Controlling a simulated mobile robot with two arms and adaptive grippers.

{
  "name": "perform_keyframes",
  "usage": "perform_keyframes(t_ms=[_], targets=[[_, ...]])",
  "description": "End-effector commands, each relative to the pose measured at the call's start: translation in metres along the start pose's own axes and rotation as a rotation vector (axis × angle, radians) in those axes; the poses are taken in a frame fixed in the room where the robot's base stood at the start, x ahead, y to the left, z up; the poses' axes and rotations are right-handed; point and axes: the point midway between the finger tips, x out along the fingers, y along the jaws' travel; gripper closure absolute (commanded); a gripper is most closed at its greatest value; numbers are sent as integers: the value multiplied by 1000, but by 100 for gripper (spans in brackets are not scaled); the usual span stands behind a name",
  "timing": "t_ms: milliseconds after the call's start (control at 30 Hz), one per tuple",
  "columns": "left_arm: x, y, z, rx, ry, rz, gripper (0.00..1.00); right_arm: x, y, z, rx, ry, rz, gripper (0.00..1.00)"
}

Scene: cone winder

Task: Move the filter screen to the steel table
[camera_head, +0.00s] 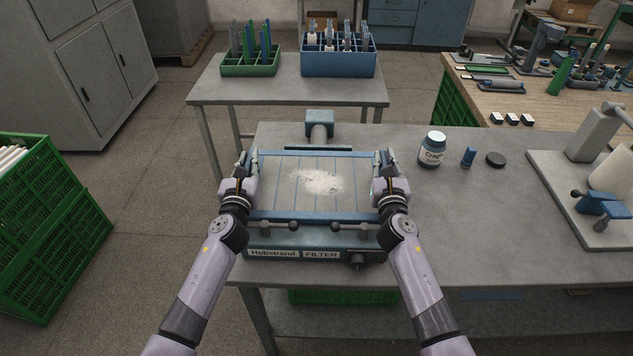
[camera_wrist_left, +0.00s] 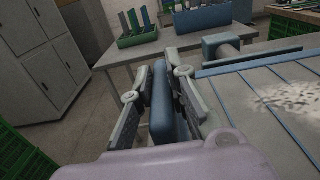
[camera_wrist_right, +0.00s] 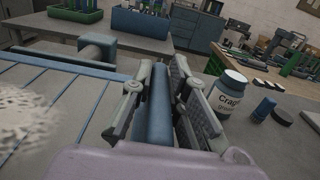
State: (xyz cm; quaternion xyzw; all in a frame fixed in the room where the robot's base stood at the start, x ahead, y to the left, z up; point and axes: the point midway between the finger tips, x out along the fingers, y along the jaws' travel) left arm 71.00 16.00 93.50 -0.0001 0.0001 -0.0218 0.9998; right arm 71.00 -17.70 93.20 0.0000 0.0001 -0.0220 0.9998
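The filter screen (camera_head: 270,190) is a flat, blue-edged panel with thin blue lines and a patch of white powder. It lies level on the filter unit (camera_head: 340,245), whose front label reads FILTER. My left gripper (camera_head: 243,172) is at the screen's left edge. In the left wrist view its fingers stand on either side of a blue side bar (camera_wrist_left: 161,105). My right gripper (camera_head: 387,170) is at the right edge, its fingers astride the other bar (camera_wrist_right: 160,110). Both look open, with some space beside the bars. The steel table (camera_head: 285,92) stands behind.
The steel table carries a green rack (camera_head: 250,69) and a blue bin (camera_head: 338,64) at its back; its front strip is clear. A labelled jar (camera_head: 432,150), a blue piece (camera_head: 468,157) and a black puck (camera_head: 495,159) stand right of the filter. Green crates (camera_head: 50,220) are at left.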

Motion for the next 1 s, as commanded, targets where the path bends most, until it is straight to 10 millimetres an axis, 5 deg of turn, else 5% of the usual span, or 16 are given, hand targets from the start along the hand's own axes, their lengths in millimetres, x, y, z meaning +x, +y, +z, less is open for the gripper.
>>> perform_keyframes(t_ms=[200, 1000], targets=[[0, 0, 0, 0, 0, 0, 100, 0, 0, 0, 0, 0, 0, 100], [0, 0, 0, 2, 0, 0, 100, 0, 0, 0, 0, 0, 0, 100]])
